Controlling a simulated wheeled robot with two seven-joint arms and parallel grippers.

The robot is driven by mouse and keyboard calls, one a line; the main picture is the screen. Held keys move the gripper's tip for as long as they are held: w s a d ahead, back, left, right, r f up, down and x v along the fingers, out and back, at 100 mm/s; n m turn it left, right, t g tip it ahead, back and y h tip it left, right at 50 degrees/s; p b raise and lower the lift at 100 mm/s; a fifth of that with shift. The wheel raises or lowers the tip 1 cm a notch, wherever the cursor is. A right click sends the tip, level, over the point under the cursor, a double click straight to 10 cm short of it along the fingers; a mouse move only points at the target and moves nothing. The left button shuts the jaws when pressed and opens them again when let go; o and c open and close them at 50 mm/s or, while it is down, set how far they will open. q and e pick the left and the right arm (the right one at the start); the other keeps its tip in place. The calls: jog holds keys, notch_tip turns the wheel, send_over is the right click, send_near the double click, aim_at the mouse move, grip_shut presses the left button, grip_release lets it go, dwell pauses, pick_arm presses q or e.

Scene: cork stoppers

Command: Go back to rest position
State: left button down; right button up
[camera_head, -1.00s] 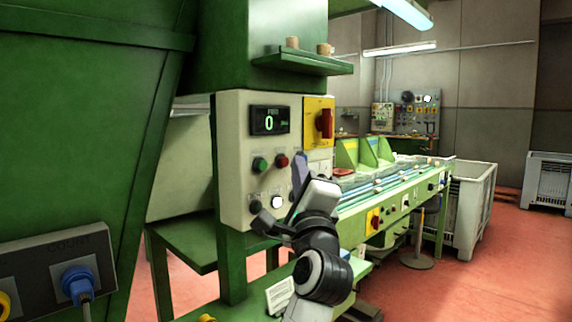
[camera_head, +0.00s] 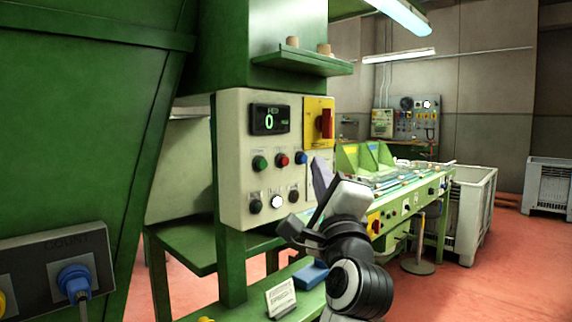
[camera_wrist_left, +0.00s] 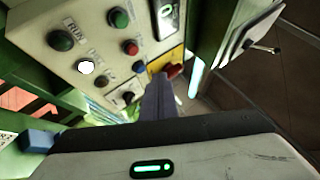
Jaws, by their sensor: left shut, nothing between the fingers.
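My left gripper (camera_head: 322,172) is raised in front of the right part of the cream control panel (camera_head: 235,165), fingers pointing up. Its fingers are shut and hold nothing. In the left wrist view the closed fingers (camera_wrist_left: 160,100) stand before the panel (camera_wrist_left: 50,20) and its buttons, apparently clear of them. The panel has a display (camera_head: 269,120) reading 0, green (camera_head: 260,163), red (camera_head: 282,160) and blue (camera_head: 302,158) buttons, a lit white button (camera_head: 277,202) and a red rotary switch (camera_head: 326,124) on a yellow plate. My right gripper is not in view.
A green shelf (camera_head: 300,66) above the panel holds corks. A green conveyor bench (camera_head: 440,190) runs back to the right, beside a pale crate (camera_head: 475,210). A blue box (camera_head: 311,274) and a white card (camera_head: 281,298) sit on a low green shelf. Red floor at right is open.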

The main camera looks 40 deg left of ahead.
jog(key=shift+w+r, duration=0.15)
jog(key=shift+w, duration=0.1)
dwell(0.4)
